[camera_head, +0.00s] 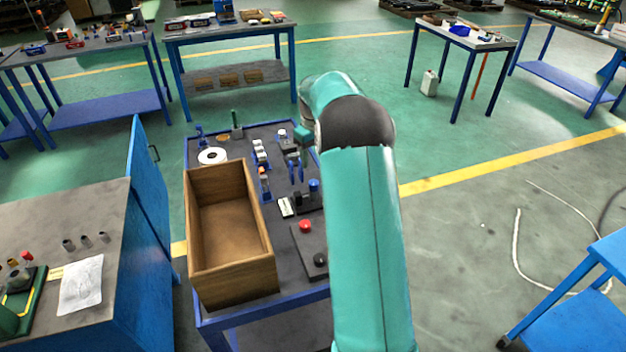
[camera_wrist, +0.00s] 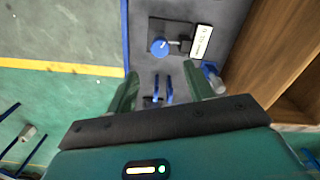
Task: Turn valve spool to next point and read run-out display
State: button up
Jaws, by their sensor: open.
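In the wrist view my gripper (camera_wrist: 160,77) is open, with its two green fingers spread and nothing held between them. Beyond the fingers, a dark block with a blue round knob (camera_wrist: 158,46) stands on the bench; the knob also shows in the head view (camera_head: 313,185). A white display plate (camera_wrist: 202,40) lies beside it, its figures too small to read surely; it also shows in the head view (camera_head: 285,207). Blue upright supports (camera_wrist: 156,92) show between the fingers. I cannot make out the valve spool clearly on them. My arm hides part of the bench in the head view.
A wooden box (camera_head: 264,245) stands open and empty on the left of the blue-framed bench (camera_head: 240,310). A white ring (camera_head: 212,155) lies behind it. A red button (camera_head: 305,226) is on a dark plate at the front. A blue cabinet (camera_head: 150,215) stands close left.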

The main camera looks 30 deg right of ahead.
aim_at(314, 182)
notch_tip(314, 182, down, 10)
jog(key=shift+r, duration=0.1)
jog(key=c, duration=1)
